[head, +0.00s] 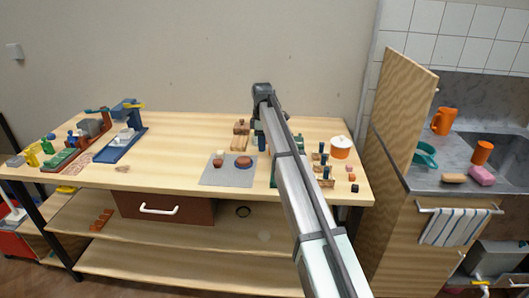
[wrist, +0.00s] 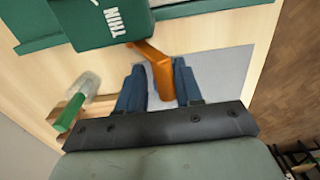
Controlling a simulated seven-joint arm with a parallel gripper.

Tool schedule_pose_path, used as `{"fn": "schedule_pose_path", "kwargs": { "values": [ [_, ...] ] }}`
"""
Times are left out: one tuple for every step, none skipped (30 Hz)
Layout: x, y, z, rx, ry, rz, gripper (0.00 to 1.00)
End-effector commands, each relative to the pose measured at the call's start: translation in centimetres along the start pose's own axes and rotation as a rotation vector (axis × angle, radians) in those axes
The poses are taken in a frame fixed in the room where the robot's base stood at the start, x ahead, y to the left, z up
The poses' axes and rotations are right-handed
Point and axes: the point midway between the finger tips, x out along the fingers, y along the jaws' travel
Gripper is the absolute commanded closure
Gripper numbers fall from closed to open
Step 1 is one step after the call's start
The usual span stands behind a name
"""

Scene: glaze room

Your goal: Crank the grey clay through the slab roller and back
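The slab roller shows in the wrist view as a green body (wrist: 108,22) marked "THIN", at the top left. Its orange crank handle (wrist: 162,82) reaches down from the green body. My gripper (wrist: 159,66) has its two blue fingers on either side of the handle. A narrow gap shows between the left finger and the handle; the right finger is close beside it, and contact there is unclear. In the head view my arm hides most of the roller, with some green (head: 273,177) showing beside it. I cannot make out the grey clay in either view.
A grey mat (head: 212,179) with brown pieces lies left of my arm. An orange pot (head: 340,151) and small blocks stand to the right. A green-handled tool (wrist: 76,110) shows left of my fingers. The table's middle left is mostly clear.

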Motion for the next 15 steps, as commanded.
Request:
{"fn": "schedule_pose_path", "kwargs": {
  "values": [
    [-0.1,0.4,0.0,0.0,0.0,0.001,0.66],
    [-0.2,0.5,0.0,0.0,0.0,0.001,0.66],
    [-0.3,0.7,0.0,0.0,0.0,0.001,0.66],
    [-0.4,0.9,0.0,0.0,0.0,0.001,0.66],
    [-0.4,1.1,0.0,0.0,0.0,0.001,0.66],
    [-0.5,1.3,0.0,0.0,0.0,0.001,0.66],
    [-0.6,1.4,0.0,0.0,0.0,0.001,0.66],
    [-0.7,1.6,0.0,0.0,0.0,0.001,0.66],
    [-0.8,1.8,0.0,0.0,0.0,0.001,0.66],
    [-0.8,1.9,0.0,0.0,0.0,0.001,0.66],
    [-0.9,2.0,0.0,0.0,0.0,0.001,0.66],
    [-0.9,2.1,0.0,0.0,0.0,0.001,0.66],
    [-1.0,2.2,0.0,0.0,0.0,0.001,0.66],
    [-1.0,2.2,0.0,0.0,0.0,0.001,0.66],
    [-1.0,2.2,0.0,0.0,0.0,0.001,0.66]
  ]
}}
